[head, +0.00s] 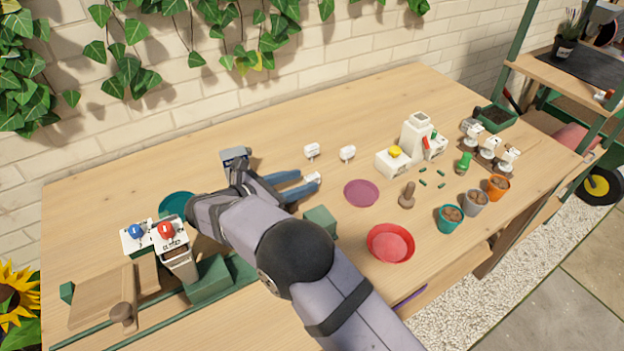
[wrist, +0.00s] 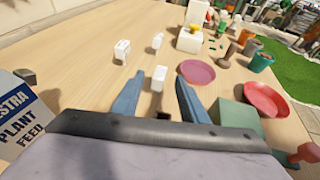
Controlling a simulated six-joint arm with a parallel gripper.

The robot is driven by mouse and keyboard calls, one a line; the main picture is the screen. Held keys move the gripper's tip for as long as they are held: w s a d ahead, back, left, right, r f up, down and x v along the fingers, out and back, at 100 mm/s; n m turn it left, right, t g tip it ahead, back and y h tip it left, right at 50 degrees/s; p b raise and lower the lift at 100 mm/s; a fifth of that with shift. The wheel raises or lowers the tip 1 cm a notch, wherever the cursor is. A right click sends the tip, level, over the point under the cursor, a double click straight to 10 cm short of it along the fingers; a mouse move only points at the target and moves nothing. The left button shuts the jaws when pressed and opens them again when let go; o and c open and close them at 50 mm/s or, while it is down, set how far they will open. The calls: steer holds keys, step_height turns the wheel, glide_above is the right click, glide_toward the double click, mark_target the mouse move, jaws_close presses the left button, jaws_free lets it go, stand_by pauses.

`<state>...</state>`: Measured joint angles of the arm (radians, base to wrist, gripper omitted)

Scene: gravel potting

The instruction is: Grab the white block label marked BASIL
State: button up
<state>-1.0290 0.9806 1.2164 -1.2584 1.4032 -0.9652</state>
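Three small white block labels stand on the wooden table, and their markings are too small to read, so I cannot tell which is BASIL. The nearest white block (head: 313,177) is at the fingertips of my gripper (head: 307,181). In the wrist view, this block (wrist: 160,74) shows upright in the gap between the blue fingertips (wrist: 158,80), with space on both sides. My gripper is open and low over the table. The second block (head: 312,150) and third block (head: 347,153) stand farther back, apart from the fingers; they also show in the wrist view (wrist: 122,50) (wrist: 157,41).
A purple saucer (head: 361,193) lies right of the fingers. A green block (head: 320,221) and red bowl (head: 371,242) are nearer the front. A white dispenser (head: 415,137) and small pots (head: 450,219) stand farther right. The table behind the blocks is clear.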

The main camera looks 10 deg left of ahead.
mark_target(307, 180)
steer(key=shift+x, duration=1.4)
steer(key=shift+r, duration=0.15)
jaws_close()
steer(key=shift+r, duration=0.1)
step_height(307, 180, up, 10)
